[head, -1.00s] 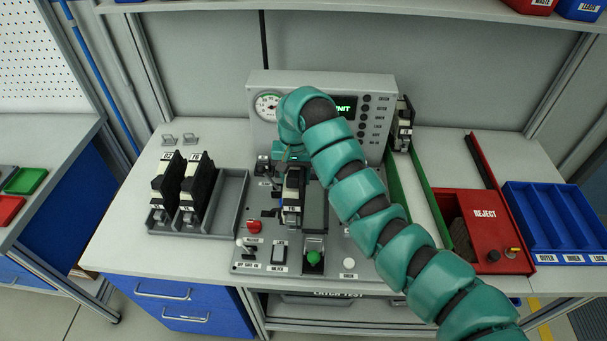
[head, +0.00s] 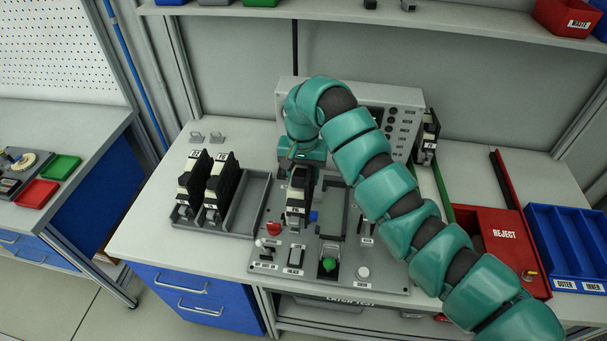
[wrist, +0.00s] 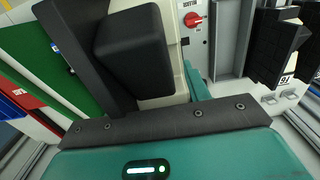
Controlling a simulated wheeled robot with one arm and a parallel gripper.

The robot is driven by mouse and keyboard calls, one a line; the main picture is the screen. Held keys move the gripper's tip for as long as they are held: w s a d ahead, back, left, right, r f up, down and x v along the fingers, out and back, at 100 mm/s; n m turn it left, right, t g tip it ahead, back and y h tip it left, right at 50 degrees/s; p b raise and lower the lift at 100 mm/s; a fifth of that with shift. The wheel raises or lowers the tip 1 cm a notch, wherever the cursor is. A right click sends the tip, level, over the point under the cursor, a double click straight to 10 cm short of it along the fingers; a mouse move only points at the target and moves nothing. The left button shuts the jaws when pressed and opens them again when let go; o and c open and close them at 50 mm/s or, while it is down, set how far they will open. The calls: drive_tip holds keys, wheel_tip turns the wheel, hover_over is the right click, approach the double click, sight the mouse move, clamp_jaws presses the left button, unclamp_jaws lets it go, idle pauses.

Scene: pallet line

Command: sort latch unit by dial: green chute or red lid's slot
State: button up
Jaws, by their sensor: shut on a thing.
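My gripper (head: 303,172) is shut on a latch unit (head: 298,200), black with a cream section, held upright over the test station (head: 335,262). In the wrist view dark finger parts (wrist: 135,50) cover much of the held unit. The green-walled chute (head: 443,188) lies right of the station, partly behind my arm; a green strip (wrist: 45,65) shows in the wrist view. The red REJECT lid (head: 503,233) is further right; its slot is not clear. The dial and display on the grey panel (head: 405,97) are hidden behind my arm.
Two black-and-cream units (head: 218,185) stand in a grey rack (head: 252,200) at left. Another unit (head: 430,135) stands at the panel's right side. A blue divided tray (head: 565,245) is at far right. The bench's back left is mostly clear.

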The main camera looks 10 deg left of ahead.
drive_tip(key=w+d+r+m+p, duration=0.1)
drive_tip(key=w+d+m+p, duration=0.15)
drive_tip(key=d, duration=1.25)
drive_tip(key=w+d+r+m+p, duration=0.2)
drive_tip(key=w+d+m, duration=0.15)
drive_tip(key=d, duration=1.25)
drive_tip(key=s+d+f+p, duration=0.1)
drive_tip(key=s+d, duration=0.1)
drive_tip(key=d, duration=0.8)
drive_tip(key=s+d+f+p, duration=0.1)
drive_tip(key=d+f+p, duration=0.1)
drive_tip(key=d, duration=0.8)
wheel_tip(320, 180, down, 23)
drive_tip(key=w+d+n+b, duration=0.1)
drive_tip(key=d+n+b, duration=0.1)
drive_tip(key=n+b, duration=0.4)
drive_tip(key=shift+w+d+r+b, duration=0.2)
drive_tip(key=shift+w+d+b, duration=0.15)
drive_tip(key=shift+b, duration=2.35)
